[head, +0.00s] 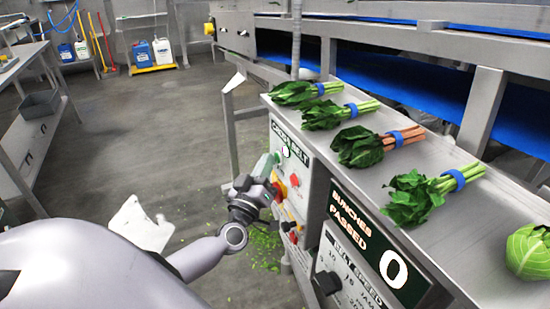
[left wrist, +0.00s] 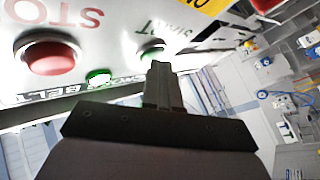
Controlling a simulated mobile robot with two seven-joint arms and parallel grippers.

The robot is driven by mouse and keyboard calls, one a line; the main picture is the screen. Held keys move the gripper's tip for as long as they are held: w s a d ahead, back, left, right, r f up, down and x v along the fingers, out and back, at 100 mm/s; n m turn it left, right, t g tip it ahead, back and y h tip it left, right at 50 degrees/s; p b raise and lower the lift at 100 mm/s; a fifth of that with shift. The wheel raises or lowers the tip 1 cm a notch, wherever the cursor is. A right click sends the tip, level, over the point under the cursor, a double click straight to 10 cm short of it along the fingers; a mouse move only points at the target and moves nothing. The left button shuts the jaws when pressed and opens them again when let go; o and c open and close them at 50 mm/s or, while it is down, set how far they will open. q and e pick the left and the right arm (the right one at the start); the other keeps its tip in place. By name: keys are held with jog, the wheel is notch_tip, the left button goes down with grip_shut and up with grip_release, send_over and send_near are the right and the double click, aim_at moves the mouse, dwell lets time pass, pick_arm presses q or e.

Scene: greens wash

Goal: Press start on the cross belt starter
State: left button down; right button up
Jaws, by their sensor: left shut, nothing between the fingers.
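The cross belt starter (head: 291,148) is a pale box with a dark-lettered sign, on the front of the steel bench. In the left wrist view its green start button (left wrist: 152,52), a large red stop button (left wrist: 48,55) and a small green lamp (left wrist: 98,76) show, with the lettering upside down. My left gripper (head: 264,168) is shut and empty in front of the box. In the left wrist view its closed fingertips (left wrist: 159,68) overlap the lower edge of the start button. I cannot tell whether they touch it. My right gripper is in neither view.
Several banded bunches of greens (head: 407,199) lie along the bench top. A counter sign (head: 369,239) reading 0 and a belt speed panel (head: 352,278) sit nearer me. Blue belts (head: 405,85) run behind. The floor (head: 150,130) at left is mostly clear.

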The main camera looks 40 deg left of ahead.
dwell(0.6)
pick_arm(q)
jog(key=shift+s+a+p, duration=0.35)
jog(key=shift+s, duration=0.3)
jog(key=shift+s+a+p, duration=0.2)
jog(key=shift+s+a, duration=0.2)
jog(key=shift+s, duration=0.35)
jog(key=shift+s+a+p, duration=0.15)
jog(key=shift+s+a, duration=0.2)
jog(key=shift+s, duration=0.4)
jog(key=shift+s+a+p, duration=0.2)
jog(key=shift+s+a, duration=0.2)
jog(key=shift+s, duration=0.35)
jog(key=s+d+f+m+g+h, duration=0.5)
jog(key=d+f+m+h, duration=0.5)
jog(key=d, duration=0.5)
jog(key=s+d+f+m+g+y, duration=0.1)
jog(key=s+d+f+g, duration=0.4)
jog(key=s+f, duration=0.5)
jog(key=shift+s+d+f+y, duration=0.2)
jog(key=shift+s+f+y, duration=0.15)
jog(key=shift+y, duration=0.15)
